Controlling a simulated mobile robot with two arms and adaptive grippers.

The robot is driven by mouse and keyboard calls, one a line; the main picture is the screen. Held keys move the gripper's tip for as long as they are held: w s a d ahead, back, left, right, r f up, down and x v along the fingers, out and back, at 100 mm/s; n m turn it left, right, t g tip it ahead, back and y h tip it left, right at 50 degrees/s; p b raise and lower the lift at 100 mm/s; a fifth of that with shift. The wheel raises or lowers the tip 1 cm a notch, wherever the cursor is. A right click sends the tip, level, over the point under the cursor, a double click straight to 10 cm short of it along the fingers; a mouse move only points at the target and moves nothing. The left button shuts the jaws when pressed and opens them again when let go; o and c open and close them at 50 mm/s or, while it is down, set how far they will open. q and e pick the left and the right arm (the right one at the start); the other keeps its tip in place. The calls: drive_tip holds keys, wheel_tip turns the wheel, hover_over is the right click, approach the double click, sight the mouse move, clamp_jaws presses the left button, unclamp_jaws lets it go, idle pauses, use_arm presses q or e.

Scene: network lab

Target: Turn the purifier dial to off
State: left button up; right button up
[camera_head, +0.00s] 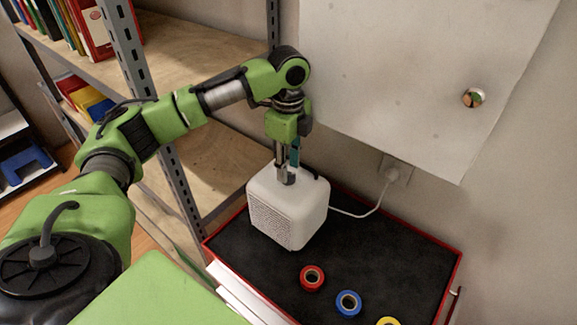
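The purifier (284,212) is a white rounded cube with a perforated grille on its front left face. It stands upright on a black mat on a red-edged surface. My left gripper (287,178) points straight down at the top of the purifier, with its fingertips at or just above it. The gripper covers the part of the top where a dial could be, so I cannot make out the dial or its setting. The fingers look close together, but whether they hold something cannot be seen. My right gripper is not in view.
Red (312,278), blue (348,302) and yellow (388,322) tape rolls lie on the black mat (385,256). A white cord (362,213) runs from the purifier to a wall socket (394,172). A metal-post shelf (180,190) stands at left. A white sheet (420,80) hangs behind.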

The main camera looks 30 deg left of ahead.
use_arm(q)
drive_tip(key=shift+f, duration=1.1)
drive_tip(key=c, duration=0.8)
drive_tip(key=shift+c, duration=0.2)
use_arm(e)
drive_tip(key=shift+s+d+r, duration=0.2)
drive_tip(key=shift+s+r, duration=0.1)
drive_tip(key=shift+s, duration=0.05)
